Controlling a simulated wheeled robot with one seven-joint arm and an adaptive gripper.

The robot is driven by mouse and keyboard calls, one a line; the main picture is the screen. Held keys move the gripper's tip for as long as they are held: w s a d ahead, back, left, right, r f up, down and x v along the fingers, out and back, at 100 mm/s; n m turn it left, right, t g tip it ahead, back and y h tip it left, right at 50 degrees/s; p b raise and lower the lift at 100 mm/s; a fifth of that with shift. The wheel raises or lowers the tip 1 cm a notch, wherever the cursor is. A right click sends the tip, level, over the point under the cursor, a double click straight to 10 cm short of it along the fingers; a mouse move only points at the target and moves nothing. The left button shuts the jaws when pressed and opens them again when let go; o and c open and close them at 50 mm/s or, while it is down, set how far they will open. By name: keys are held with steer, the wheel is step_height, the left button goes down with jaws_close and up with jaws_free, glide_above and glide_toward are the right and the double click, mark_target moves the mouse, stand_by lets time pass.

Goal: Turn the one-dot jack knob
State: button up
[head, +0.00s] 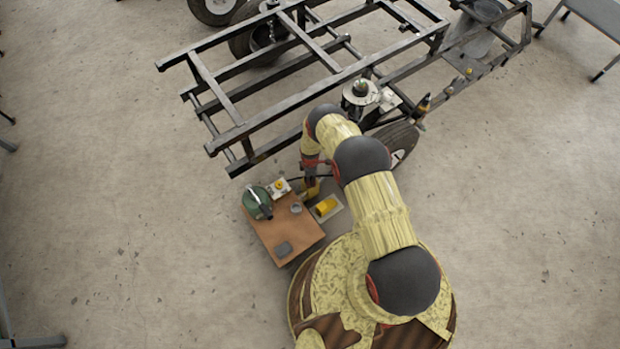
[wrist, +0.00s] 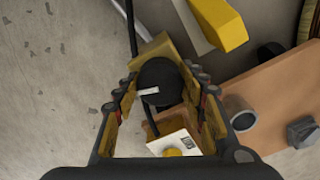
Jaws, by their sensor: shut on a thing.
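A round black knob (wrist: 158,78) with a white stripe sits on a yellowish block (wrist: 152,48) in the wrist view. I cannot make out any dot on it. My gripper (wrist: 162,94) is around the knob, with one finger on each side, and is shut on it. In the head view my gripper (head: 311,187) is low at the far right corner of the small wooden table, and the knob is hidden there by my arm.
The wooden table (head: 272,232) holds a green canister (head: 257,203), a grey ring (head: 296,208) and a dark block (head: 283,249). A white box with a yellow button (head: 279,187) and a yellow block (head: 326,207) are close by. A black metal frame (head: 217,90) stands behind.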

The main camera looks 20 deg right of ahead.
steer(key=shift+n, duration=2)
steer(key=o, duration=1.2)
steer(key=shift+c, duration=0.2)
step_height(320, 180, up, 12)
